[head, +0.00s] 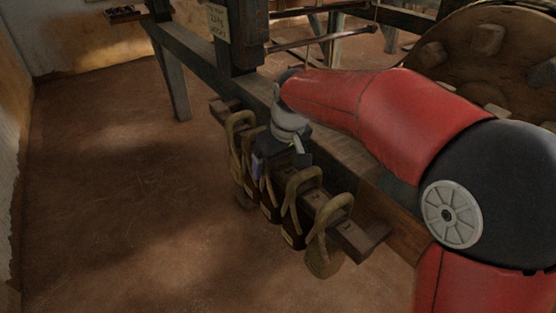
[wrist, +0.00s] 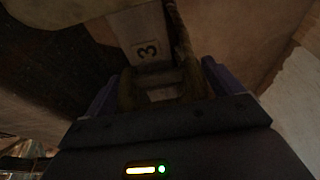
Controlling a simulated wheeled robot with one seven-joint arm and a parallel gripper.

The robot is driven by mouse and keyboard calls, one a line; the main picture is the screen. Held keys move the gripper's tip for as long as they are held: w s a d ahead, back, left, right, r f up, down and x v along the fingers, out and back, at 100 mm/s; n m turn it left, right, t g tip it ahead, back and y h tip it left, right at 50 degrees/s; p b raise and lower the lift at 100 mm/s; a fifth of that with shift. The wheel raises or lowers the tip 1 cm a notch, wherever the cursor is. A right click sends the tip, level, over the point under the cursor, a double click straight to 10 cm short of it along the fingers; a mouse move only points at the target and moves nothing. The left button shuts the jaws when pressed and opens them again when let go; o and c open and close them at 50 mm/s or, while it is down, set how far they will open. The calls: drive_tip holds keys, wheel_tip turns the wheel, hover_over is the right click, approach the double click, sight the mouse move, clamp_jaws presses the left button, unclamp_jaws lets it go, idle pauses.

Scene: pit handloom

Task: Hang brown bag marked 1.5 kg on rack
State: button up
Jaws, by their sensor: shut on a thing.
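The rack is a wooden bar (head: 362,238) along the side of the loom beam, with several brown bags (head: 322,262) hanging from it by tan strap loops. My gripper (head: 265,165) is at the middle of the row, pointing down among the straps. In the wrist view, my gripper (wrist: 160,88) is shut on a tan strap loop (wrist: 127,90) between its two purple fingers. A pale plate marked "3" (wrist: 148,48) lies just beyond the fingertips. The held bag's body is mostly hidden, and I cannot read a 1.5 kg mark on any bag.
The loom beam (head: 205,62) runs close behind the bags. A large round wooden wheel (head: 490,55) stands at the upper right. The earthen floor (head: 110,190) to the left is clear.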

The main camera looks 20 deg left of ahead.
drive_tip(key=shift+f, duration=0.15)
idle(0.6)
drive_tip(key=o, duration=1.7)
drive_tip(key=shift+o, duration=0.2)
drive_tip(key=shift+f, duration=0.15)
drive_tip(key=v, duration=0.7)
drive_tip(key=shift+d+r+p, duration=0.15)
drive_tip(key=shift+r+p, duration=0.15)
drive_tip(key=shift+r, duration=0.05)
drive_tip(key=shift+s+d+r, duration=0.2)
drive_tip(key=shift+d+r, duration=0.05)
drive_tip(key=shift+r, duration=0.1)
drive_tip(key=s+d+r+m+t+p, duration=0.1)
drive_tip(key=s+d+r+m+p, duration=0.15)
drive_tip(key=s+d, duration=0.45)
drive_tip(key=s+d+r+m+t+p, duration=0.25)
drive_tip(key=s+d, duration=0.35)
drive_tip(key=d, duration=0.3)
drive_tip(key=s+d+f+m+h, duration=0.1)
drive_tip(key=s+d+m, duration=0.1)
drive_tip(key=d, duration=0.3)
drive_tip(key=s+d+f+m+h+p, duration=0.1)
drive_tip(key=s+d+f+m, duration=0.1)
drive_tip(key=d, duration=0.4)
drive_tip(key=shift+s+d+m, duration=0.25)
drive_tip(key=shift+s+m, duration=0.25)
drive_tip(key=shift+s, duration=0.5)
